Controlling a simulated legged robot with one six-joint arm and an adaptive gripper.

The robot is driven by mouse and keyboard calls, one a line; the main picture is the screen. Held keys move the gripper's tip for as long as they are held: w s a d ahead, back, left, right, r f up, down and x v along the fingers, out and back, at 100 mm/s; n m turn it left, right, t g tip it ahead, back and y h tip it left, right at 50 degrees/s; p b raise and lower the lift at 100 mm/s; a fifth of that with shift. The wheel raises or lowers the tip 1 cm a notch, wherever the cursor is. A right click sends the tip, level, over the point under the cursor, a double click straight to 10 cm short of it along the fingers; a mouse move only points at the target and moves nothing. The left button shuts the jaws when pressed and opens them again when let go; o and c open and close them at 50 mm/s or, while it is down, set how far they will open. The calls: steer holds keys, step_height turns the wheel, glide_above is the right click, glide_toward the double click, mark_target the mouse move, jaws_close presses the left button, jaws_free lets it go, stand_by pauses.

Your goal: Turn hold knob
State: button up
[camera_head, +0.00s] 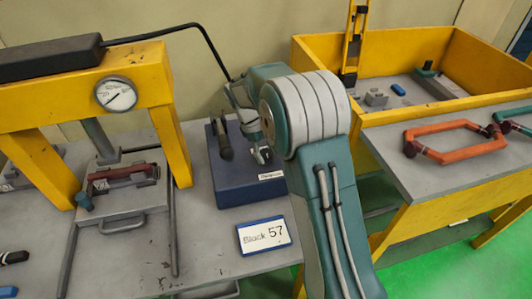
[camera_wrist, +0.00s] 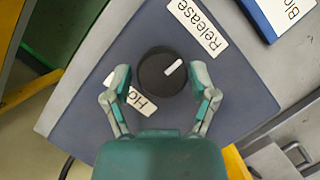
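The round black knob (camera_wrist: 154,80) sits on a dark blue-grey panel (camera_wrist: 245,90) in the wrist view. Its white pointer mark slants to the upper right. A "Release" label (camera_wrist: 198,26) lies above and to the right of the knob; a label starting "Ho" (camera_wrist: 138,101) lies at lower left, partly covered by my gripper. My gripper (camera_wrist: 161,76) is open, with one finger on each side of the knob and small gaps showing.
A "Block 57" sign (camera_head: 264,235) lies in front. A yellow press with a gauge (camera_head: 116,94) stands at left. A yellow-walled bin (camera_head: 430,46) and orange hexagonal frame (camera_head: 455,128) are at right.

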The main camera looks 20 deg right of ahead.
mark_target(264, 151)
steer(key=shift+s, duration=0.1)
stand_by(0.3)
steer(key=v, duration=1.2)
steer(key=shift+f, duration=0.1)
steer(key=s+d+m+t+y, duration=0.3)
steer(key=m, duration=0.4)
step_height(264, 151, down, 11)
steer(key=shift+s+d+f, duration=0.1)
steer(key=shift+d+f, duration=0.05)
